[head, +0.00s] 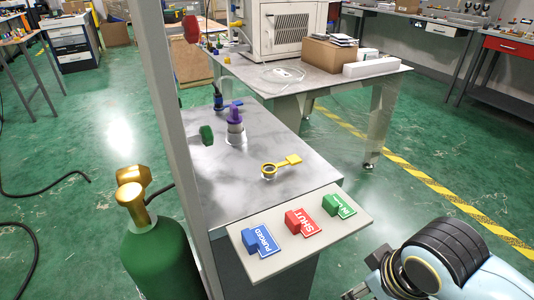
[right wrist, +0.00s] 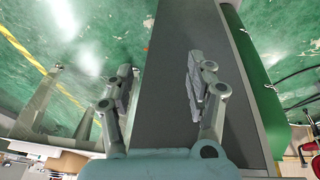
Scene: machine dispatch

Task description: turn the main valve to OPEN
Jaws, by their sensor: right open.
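In the head view a yellow lever-handled fitting (head: 281,166) sits on the grey cabinet top, its handle pointing right. A purple-topped valve (head: 235,125) stands behind it, and a green knob (head: 207,135) is at the post. I cannot tell which is the main valve; no OPEN mark is readable. My right arm is at the lower right of the head view, low beside the cabinet. In the right wrist view my right gripper (right wrist: 159,88) is open and empty, with the grey cabinet side (right wrist: 180,60) behind its fingers. My left gripper is not in view.
A sloped front ledge (head: 268,260) carries blue PURGED (head: 262,239), red SHUT (head: 300,222) and green (head: 339,206) tags. A green gas cylinder (head: 158,262) with a brass top and a grey post (head: 178,150) stand at left. A table (head: 310,84) stands behind.

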